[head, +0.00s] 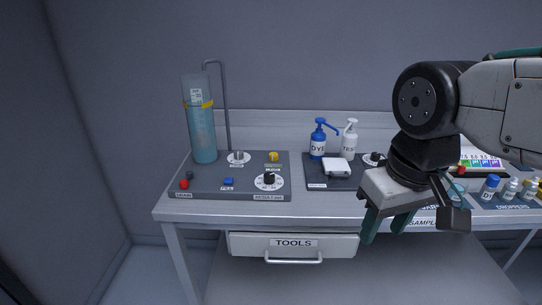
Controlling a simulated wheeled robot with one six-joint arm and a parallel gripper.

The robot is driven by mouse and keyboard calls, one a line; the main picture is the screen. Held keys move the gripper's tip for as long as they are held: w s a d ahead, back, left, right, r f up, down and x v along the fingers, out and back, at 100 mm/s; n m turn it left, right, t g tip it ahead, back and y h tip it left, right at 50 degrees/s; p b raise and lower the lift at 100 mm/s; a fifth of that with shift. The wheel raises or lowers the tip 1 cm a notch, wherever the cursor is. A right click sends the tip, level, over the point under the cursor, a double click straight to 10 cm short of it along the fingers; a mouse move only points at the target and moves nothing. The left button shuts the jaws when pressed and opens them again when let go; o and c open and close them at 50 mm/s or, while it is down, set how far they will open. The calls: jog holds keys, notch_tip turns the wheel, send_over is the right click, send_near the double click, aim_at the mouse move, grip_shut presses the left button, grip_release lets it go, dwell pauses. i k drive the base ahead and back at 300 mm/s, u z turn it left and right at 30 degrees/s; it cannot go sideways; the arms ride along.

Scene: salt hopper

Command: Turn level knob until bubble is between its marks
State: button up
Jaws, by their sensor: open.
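A black knob on a white dial (269,180) sits at the front right of the left grey panel (210,190). A silver knob on a white disc (238,157) stands behind it to the left. Another dark knob on a white dial (374,158) is on the middle panel, partly hidden by my arm. The small labels are unreadable, so I cannot tell which is the level knob. No bubble or marks can be made out. My gripper (385,230) is open and empty, pointing down in front of the table's right half, apart from every knob.
A tall clear cylinder of teal liquid (202,135) and a bent pipe (225,105) rise at the left. A blue DYE bottle (318,140) and white bottle (349,138) stand mid-table. The TOOLS drawer (293,245) is below. Small bottles (490,187) stand at right.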

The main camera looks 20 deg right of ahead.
aim_at(273, 156)
jog(key=k, duration=0.65)
jog(key=u, duration=0.5)
jog(key=i, duration=0.55)
jog(key=u, duration=0.7)
jog(key=i, duration=0.7)
jog(key=z, duration=0.8)
jog(key=i, duration=0.55)
jog(key=z, duration=0.6)
